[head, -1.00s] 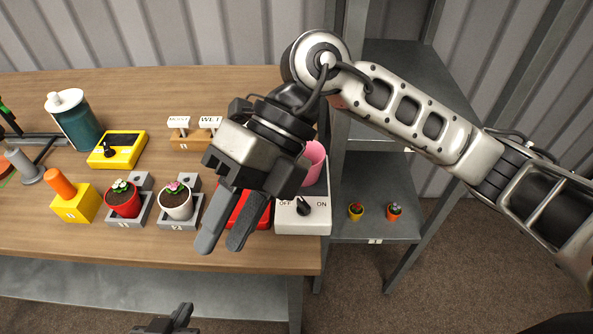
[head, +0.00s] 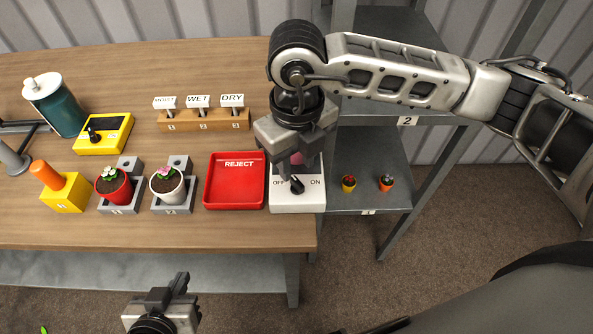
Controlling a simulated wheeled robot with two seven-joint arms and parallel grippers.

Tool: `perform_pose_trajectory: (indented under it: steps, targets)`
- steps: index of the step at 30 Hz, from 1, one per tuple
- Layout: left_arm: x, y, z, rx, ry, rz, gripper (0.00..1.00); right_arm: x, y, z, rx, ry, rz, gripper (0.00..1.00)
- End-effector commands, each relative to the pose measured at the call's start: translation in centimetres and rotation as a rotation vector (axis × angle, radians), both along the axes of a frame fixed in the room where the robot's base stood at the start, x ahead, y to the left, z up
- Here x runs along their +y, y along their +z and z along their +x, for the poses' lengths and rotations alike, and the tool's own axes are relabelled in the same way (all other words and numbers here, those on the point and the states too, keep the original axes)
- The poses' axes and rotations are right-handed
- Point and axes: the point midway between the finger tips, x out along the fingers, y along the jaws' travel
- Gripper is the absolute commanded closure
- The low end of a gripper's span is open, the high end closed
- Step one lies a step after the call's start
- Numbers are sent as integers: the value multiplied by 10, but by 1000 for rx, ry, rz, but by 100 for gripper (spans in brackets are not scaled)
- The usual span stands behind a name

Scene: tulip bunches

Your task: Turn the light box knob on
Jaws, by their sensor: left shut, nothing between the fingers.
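The light box (head: 297,203) is white, marked OFF on the left and ON on the right, at the table's right front corner in the head view. Its black knob (head: 297,186) sits between the two words; which way it points is hard to tell. My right gripper (head: 295,172) points down just behind and above the knob, its fingers apart with pink showing between them. Whether a fingertip touches the knob is unclear. The gripper hides the back of the box and most of the pink pot (head: 297,158). My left gripper (head: 181,281) is shut and empty, in front of the table.
The red REJECT tray (head: 235,203) is just left of the box. Potted flowers (head: 113,186) (head: 167,184) in grey holders stand further left. A stamp rack (head: 205,121) is behind. A metal shelf (head: 370,175) with two small pots stands right of the table.

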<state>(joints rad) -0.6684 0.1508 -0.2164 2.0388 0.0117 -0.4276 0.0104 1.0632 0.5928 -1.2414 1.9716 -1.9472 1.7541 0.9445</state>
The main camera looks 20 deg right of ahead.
Motion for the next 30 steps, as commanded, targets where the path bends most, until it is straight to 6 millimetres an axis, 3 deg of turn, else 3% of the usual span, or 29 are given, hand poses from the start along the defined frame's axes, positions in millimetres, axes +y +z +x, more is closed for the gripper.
perform_pose_trajectory:
  steps: [3,9,20,23,24,30]
  targets:
    - [0,1,0,2,1,1,100,0,-21,-1,4,0,-1,67]
    - [1,0,-1,6,4,1,100,0,-42,0,1,0,1,67]
    - [1,1,4,-2,8,-1,100,0,-46,0,0,2,1,67]
    - [1,2,5,-4,7,-1,100,0,-46,0,0,2,1,95]
    - [1,2,5,-4,8,0,100,0,-46,0,0,2,1,100]
    - [1,3,6,-7,8,-1,100,0,-46,0,-1,-1,1,100]
